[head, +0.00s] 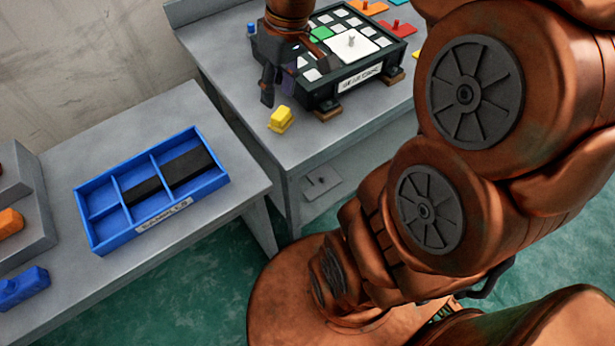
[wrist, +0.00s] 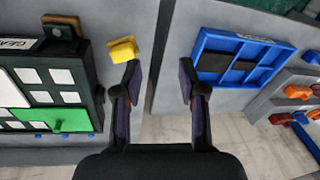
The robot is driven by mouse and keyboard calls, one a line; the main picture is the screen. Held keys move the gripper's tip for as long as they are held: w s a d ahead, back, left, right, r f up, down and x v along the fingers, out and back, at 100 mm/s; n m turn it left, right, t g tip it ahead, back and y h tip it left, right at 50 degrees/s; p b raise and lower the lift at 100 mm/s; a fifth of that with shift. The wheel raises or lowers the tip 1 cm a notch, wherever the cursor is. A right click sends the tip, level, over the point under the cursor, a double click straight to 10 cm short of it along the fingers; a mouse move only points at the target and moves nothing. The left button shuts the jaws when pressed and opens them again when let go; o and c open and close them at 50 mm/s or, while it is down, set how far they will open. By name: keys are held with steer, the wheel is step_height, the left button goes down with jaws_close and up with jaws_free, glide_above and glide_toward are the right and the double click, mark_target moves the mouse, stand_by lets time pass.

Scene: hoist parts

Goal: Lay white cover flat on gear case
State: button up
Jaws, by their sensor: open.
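The gear case (head: 352,92) is a dark, labelled box at the back of the grey table, its top a grid of white squares. The white cover (head: 346,48), a square plate with a small knob, lies on top of it and looks flat. A green cover (head: 321,34) lies beside it. My gripper (head: 269,90) is open and empty, at the left side of the case. In the wrist view my gripper (wrist: 160,80) has nothing between its fingers. The case (wrist: 98,85) is at the left there, with the white cover (wrist: 8,92) cut off by the edge.
A yellow block (head: 280,119) sits on the table close to the gripper. Orange (head: 369,7) and red (head: 397,26) plates lie behind the case. A blue divided tray (head: 97,235) stands on the left table. A grey knobbed plate (head: 321,184) lies on the lower shelf.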

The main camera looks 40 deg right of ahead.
steer(key=s+a+f+m+g, duration=0.1)
steer(key=s+a+f, duration=0.2)
steer(key=s, duration=0.5)
steer(key=s+a+f+m+g+h, duration=0.1)
steer(key=s+a+f, duration=0.2)
steer(key=s, duration=0.6)
steer(key=shift+s+a+f+g+h, duration=0.25)
steer(key=shift+s+a+g+h, duration=0.05)
steer(key=shift+a, duration=0.1)
step_height(320, 180, up, 4)
steer(key=p, duration=0.4)
